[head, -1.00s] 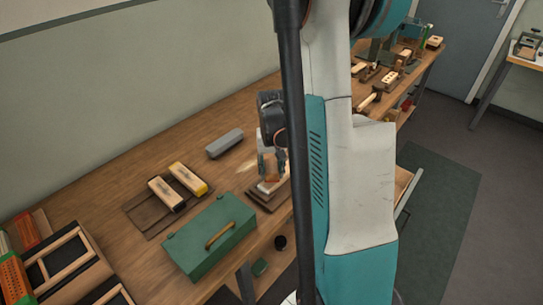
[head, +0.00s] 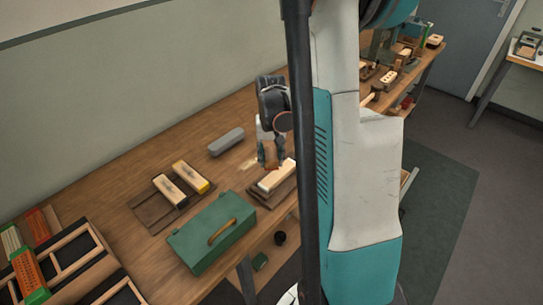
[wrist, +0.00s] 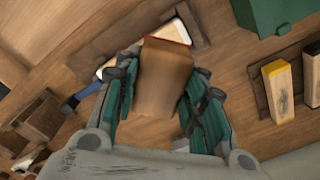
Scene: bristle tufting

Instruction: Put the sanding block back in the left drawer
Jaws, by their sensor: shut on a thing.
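My gripper (head: 269,158) is shut on a brown block (wrist: 165,80) with a reddish far edge, which I take for the sanding block. In the head view the block (head: 270,154) is small and partly covered by the fingers. It is held above the bench, beside a pale block (head: 277,175) on a dark brown board (head: 262,193). In the wrist view it covers part of that pale block. An open drawer's edge (head: 407,178) shows at the bench front, right of my arm, mostly hidden. I cannot tell whether it is the left drawer.
A green toolbox (head: 190,240) stands at the bench's front edge. Two pale brush blocks (head: 170,190) lie on a dark board behind it. A grey block (head: 226,141) lies farther back. Wooden-framed trays (head: 75,258) fill the left end. My arm hides the bench's middle.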

